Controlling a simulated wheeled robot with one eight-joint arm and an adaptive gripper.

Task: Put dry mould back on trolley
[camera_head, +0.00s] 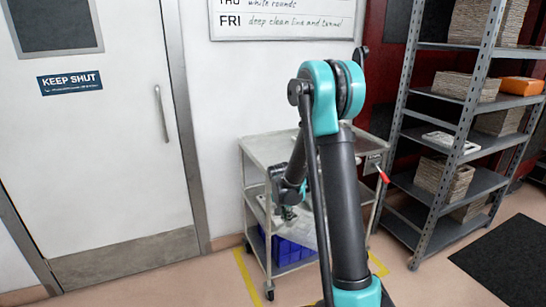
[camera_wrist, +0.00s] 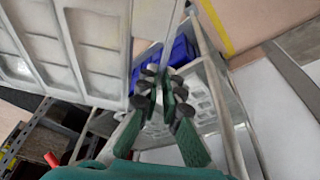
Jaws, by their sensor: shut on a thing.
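My gripper (camera_wrist: 160,96) is shut, its fingers close together at the edge of a pale grey mould. This mould (camera_wrist: 85,45), a panel with rows of rectangular cavities, fills the upper left of the wrist view and looks tilted. In the head view my gripper (camera_head: 288,212) is at the trolley's front, below its top shelf, with a pale panel beside it. The grey metal trolley (camera_head: 270,150) stands against the wall. Another pale cavity panel (camera_wrist: 203,103) shows beyond my fingers in the wrist view. My arm hides part of the trolley, and the exact finger contact is unclear.
A blue crate (camera_head: 285,250) sits low in the trolley and shows in the wrist view (camera_wrist: 183,50). A shelving rack (camera_head: 450,120) with baskets stands to the right, a dark mat (camera_head: 510,262) before it. A closed white door (camera_head: 95,150) is at left.

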